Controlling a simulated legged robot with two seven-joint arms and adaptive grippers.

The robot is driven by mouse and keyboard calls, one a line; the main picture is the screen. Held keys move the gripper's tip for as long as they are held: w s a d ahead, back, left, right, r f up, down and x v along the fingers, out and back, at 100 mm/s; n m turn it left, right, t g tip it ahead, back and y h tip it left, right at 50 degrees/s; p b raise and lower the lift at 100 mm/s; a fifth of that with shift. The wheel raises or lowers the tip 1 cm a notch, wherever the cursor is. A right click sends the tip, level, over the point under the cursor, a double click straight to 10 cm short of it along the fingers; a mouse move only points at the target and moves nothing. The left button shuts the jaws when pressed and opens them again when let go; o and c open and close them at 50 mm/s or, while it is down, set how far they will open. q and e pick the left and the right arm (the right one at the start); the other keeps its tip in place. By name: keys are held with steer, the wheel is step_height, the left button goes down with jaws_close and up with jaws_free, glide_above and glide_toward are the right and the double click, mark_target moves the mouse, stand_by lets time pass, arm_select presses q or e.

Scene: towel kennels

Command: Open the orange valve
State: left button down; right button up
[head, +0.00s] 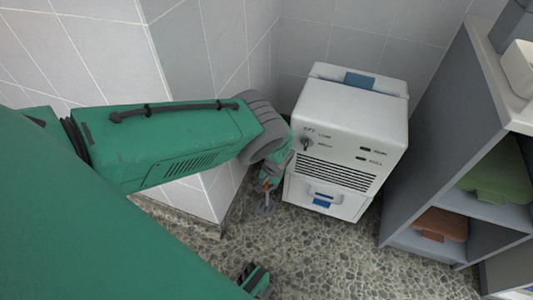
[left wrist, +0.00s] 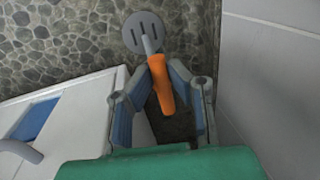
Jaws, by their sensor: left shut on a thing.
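The orange valve has an orange handle (left wrist: 160,85) on a short grey stem. The stem rises from a round grey slotted drain plate (left wrist: 144,32) on the pebbled floor. In the head view the orange handle (head: 265,186) is small and partly hidden by my gripper, with the drain plate (head: 267,208) below it. My left gripper (left wrist: 161,74) is shut on the orange handle, one blue-padded finger on each side. In the head view the left gripper (head: 268,182) reaches down between the tiled wall and the white machine.
A white machine (head: 350,115) with a knob and grille stands close to the right of the valve. A grey shelf (head: 440,120) holds a green folded item (head: 500,180) and a brown one (head: 440,224). A tiled wall corner is close on the left. Floor in front is clear.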

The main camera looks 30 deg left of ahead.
arm_select(q)
steer(key=shift+w+d+r, duration=0.15)
steer(key=shift+w+d, duration=0.05)
steer(key=shift+w, duration=0.2)
steer(key=c, duration=1.5)
jaws_free()
steer(key=shift+c, duration=0.2)
steer(key=shift+s, duration=0.15)
steer(key=shift+a, duration=0.1)
steer(key=shift+r, duration=0.65)
step_height(320, 180, up, 8)
steer(key=shift+r, duration=0.25)
